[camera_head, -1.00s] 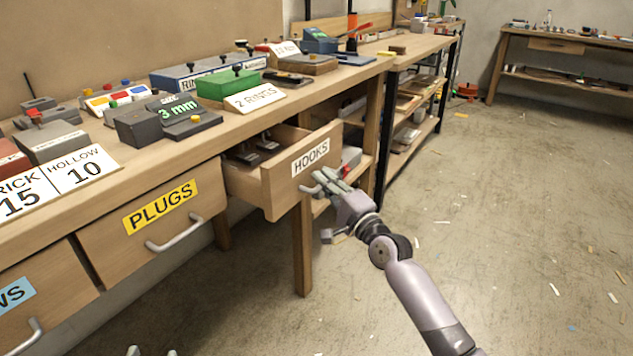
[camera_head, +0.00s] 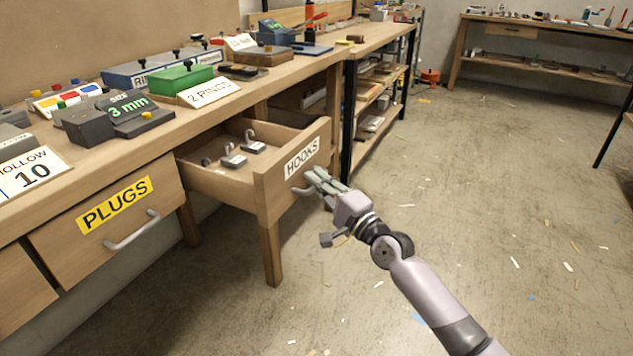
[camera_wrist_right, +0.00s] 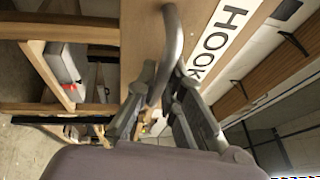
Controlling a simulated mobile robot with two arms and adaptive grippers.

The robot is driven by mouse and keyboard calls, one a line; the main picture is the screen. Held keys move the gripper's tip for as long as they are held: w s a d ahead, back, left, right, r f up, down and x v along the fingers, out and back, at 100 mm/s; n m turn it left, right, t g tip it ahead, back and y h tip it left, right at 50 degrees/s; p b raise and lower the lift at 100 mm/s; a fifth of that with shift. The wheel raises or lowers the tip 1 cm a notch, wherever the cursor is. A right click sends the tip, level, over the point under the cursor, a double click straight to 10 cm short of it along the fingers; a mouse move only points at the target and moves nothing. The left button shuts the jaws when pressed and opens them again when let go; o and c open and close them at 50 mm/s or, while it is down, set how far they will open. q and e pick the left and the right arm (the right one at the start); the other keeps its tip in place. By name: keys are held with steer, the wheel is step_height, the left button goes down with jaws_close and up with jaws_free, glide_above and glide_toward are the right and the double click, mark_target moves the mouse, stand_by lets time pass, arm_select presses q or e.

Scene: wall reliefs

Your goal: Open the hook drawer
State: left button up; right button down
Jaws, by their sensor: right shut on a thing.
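The hook drawer (camera_head: 268,192) has a wooden front with a white HOOKS label (camera_head: 302,157) and stands pulled out from the bench. Several metal hooks on dark blocks (camera_head: 233,158) lie inside it. My right gripper (camera_head: 312,183) is shut on the grey drawer handle (camera_head: 302,191), at the front's right side. In the right wrist view the handle (camera_wrist_right: 173,45) passes between the fingers of my right gripper (camera_wrist_right: 165,85). The left gripper is not in view.
The closed PLUGS drawer (camera_head: 70,228) is at the left, with its own handle (camera_head: 132,232). The bench top (camera_head: 215,115) holds blocks and signs. An open shelf unit (camera_head: 375,105) stands behind the drawer. The floor (camera_head: 490,200) at the right is clear apart from small scraps.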

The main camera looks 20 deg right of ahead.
steer(key=c, duration=1.7)
jaws_free()
steer(key=v, duration=1.2)
